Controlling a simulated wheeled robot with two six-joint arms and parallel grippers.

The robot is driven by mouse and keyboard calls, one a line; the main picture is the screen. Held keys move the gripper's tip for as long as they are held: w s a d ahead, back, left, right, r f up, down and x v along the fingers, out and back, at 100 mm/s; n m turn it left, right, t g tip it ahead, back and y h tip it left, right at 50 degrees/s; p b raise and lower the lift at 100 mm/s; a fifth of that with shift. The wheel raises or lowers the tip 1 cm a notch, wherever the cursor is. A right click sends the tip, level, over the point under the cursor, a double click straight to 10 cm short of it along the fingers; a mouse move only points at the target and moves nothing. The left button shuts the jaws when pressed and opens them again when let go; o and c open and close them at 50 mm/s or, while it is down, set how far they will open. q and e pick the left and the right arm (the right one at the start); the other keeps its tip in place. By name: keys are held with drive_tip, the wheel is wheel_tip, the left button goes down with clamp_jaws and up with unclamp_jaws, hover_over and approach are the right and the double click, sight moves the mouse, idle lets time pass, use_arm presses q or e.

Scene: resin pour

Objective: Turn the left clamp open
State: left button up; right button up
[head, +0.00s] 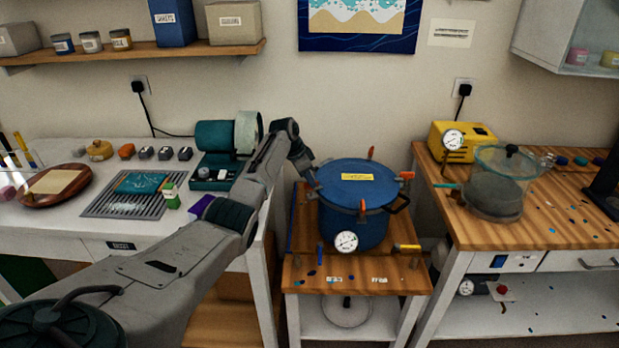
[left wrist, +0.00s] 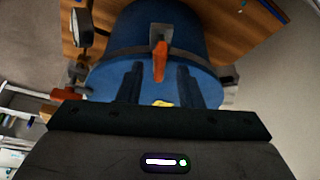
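The blue pressure pot (head: 345,207) stands on a small wooden-topped cart, its lid (head: 335,176) on. Orange-handled clamps sit around the rim: a back one (head: 370,152), a right one (head: 407,175) and a front one (head: 363,207). My left gripper (head: 310,181) is at the pot's left rim and hides the left clamp in the head view. In the left wrist view the left clamp's orange handle (left wrist: 160,62) points toward me, between and just ahead of the two spread fingers (left wrist: 159,74). I cannot tell whether they touch it. My right gripper is not in view.
A pressure gauge (head: 346,242) is on the pot's front, and a black side handle (head: 398,204) sticks out right. The yellow pump (head: 462,141) and a clear-walled chamber (head: 496,185) stand on the right bench. The left bench holds a grey rack (head: 127,207) and small items.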

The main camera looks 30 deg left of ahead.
use_arm(q)
drive_tip(key=shift+w+d+f, duration=0.1)
drive_tip(key=shift+f, duration=0.4)
clamp_jaws()
